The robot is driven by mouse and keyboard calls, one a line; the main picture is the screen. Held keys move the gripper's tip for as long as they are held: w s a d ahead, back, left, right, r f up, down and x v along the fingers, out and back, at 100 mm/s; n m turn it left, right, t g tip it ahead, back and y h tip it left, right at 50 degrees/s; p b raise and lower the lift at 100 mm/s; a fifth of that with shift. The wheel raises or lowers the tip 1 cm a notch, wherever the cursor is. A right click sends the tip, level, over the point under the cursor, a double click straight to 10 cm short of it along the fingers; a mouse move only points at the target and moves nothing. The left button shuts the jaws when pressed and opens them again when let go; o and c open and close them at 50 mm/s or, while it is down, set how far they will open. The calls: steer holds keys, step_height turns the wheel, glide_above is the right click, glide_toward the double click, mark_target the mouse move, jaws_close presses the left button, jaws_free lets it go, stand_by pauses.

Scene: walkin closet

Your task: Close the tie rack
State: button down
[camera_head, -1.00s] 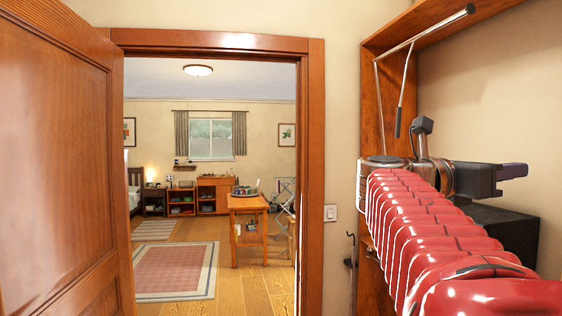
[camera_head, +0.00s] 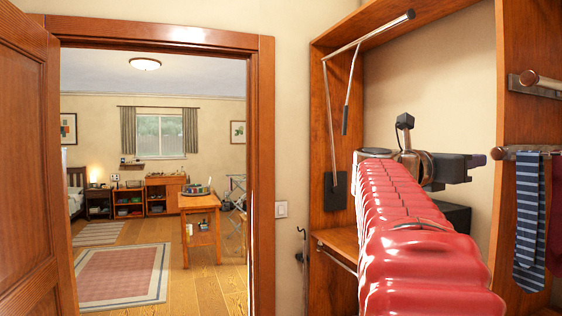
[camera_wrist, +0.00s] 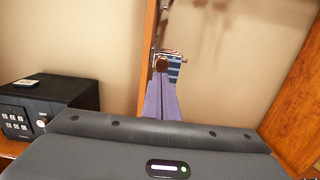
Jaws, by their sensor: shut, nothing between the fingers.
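The tie rack (camera_head: 520,149) is a metal rail with a brown round knob at its front end, on the side of the wooden panel at the right of the head view. A blue striped tie (camera_head: 528,220) and a dark red tie (camera_head: 557,225) hang from it. In the wrist view the knob (camera_wrist: 161,65) shows just beyond the fingertips, with striped ties (camera_wrist: 174,68) behind it. My gripper (camera_head: 482,160) is shut and empty, with purple fingers pointing at the knob. In the wrist view the gripper (camera_wrist: 162,74) overlaps the knob's lower edge; I cannot tell whether they touch.
A second knobbed rail (camera_head: 540,86) sits higher on the same wooden panel (camera_head: 508,210). A black safe (camera_wrist: 45,105) stands on a shelf at the wrist view's left. A metal pull-down rod (camera_head: 370,35) hangs in the closet bay. The open doorway and wooden door (camera_head: 30,170) are left.

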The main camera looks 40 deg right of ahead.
mark_target(494, 158)
steer(key=shift+x, duration=2.3)
